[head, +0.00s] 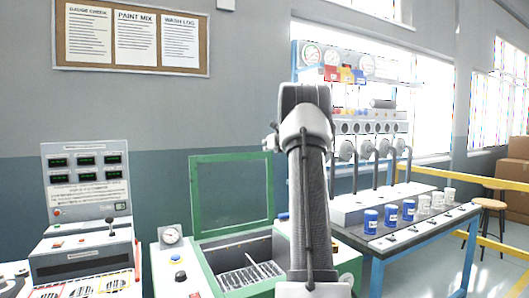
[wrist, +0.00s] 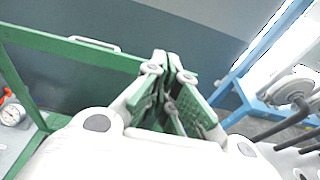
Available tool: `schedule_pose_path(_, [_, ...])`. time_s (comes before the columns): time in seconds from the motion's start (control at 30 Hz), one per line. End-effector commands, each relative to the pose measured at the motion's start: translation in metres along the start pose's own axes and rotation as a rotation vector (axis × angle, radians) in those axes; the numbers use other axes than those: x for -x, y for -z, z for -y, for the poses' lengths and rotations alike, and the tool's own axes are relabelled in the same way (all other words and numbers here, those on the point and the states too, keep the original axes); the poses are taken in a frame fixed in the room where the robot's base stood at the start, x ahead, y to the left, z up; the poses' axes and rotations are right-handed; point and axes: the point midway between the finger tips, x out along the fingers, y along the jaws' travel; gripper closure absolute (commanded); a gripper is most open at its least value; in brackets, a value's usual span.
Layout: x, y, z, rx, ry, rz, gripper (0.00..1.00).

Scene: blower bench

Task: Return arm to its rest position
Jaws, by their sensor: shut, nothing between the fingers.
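My gripper (wrist: 166,62) shows in the wrist view with its fingertips together and nothing between them. In that view it lies in front of a green frame edge and the grey wall. In the head view my arm stands upright in the middle of the picture, and the fingers are hidden behind it.
A green-framed machine with a raised lid (head: 231,194) and an open bin (head: 245,270) stands left of my arm. A control panel (head: 88,182) is at far left. At right, a blue-framed bench (head: 400,243) holds blue cups (head: 390,216), clear cups and pipes.

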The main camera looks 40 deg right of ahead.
Motion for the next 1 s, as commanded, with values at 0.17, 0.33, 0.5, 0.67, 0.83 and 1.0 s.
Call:
schedule_pose_path(0.17, [0.026,-0.019,-0.001,0.002,-0.001,0.001,1.0])
schedule_pose_path(0.33, [0.04,-0.029,0.0,0.0,-0.001,-0.001,1.0])
schedule_pose_path(0.5, [0.043,-0.031,0.0,0.0,-0.001,-0.001,1.0])
schedule_pose_path(0.67, [0.043,-0.031,0.0,0.026,-0.001,-0.001,1.0])
schedule_pose_path(0.83, [0.045,-0.009,-0.006,0.367,-0.052,-0.057,1.0])
schedule_pose_path(1.0, [0.097,0.111,-0.043,1.005,-0.332,-0.294,1.0])
